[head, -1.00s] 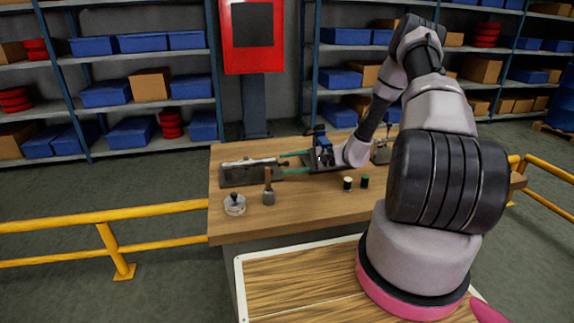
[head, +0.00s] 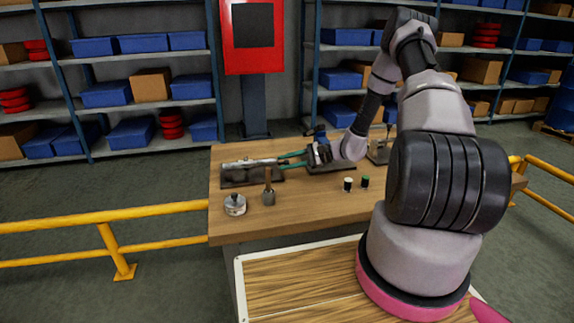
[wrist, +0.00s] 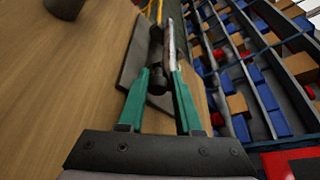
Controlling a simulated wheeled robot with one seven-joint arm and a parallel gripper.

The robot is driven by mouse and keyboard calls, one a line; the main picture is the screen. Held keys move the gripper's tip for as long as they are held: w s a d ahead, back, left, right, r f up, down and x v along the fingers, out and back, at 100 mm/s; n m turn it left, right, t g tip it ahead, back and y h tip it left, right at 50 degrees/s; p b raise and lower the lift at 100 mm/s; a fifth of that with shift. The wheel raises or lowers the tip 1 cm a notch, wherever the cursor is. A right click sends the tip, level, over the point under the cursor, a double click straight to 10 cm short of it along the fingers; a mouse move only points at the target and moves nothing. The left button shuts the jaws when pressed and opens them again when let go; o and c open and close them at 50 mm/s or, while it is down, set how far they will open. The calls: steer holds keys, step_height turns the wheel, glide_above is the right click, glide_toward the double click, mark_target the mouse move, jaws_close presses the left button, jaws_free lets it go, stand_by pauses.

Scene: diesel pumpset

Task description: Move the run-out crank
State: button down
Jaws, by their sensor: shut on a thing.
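The crank is a dark piece with a knob-like end (wrist: 158,80), set in line with a pale metal bar (head: 250,162) on a grey base plate (head: 238,181) at the left of the bench. My gripper (head: 282,160) has green fingers and comes in from the right. In the wrist view my gripper (wrist: 160,75) has its fingers on both sides of the crank's dark end, shut on it. The exact contact is too small to see in the head view.
A wooden-handled tool (head: 268,190) and a round metal pot (head: 235,205) stand in front of the plate. Two small cylinders, one white-topped (head: 348,184) and one green-topped (head: 365,181), stand right of them. The bench's front middle (head: 300,215) is clear.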

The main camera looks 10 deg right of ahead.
steer(key=shift+w+d+r+m+g+h, duration=0.15)
steer(key=shift+r+m+g, duration=0.1)
steer(key=shift+m, duration=0.3)
steer(key=shift+a+r+m+g+h, duration=0.15)
steer(key=shift+m+g, duration=0.1)
steer(key=shift+m, duration=0.3)
steer(key=shift+d, duration=0.1)
steer(key=shift+f, duration=0.1)
steer(key=c, duration=0.7)
jaws_free()
steer(key=v, duration=1)
steer(key=shift+d, duration=0.35)
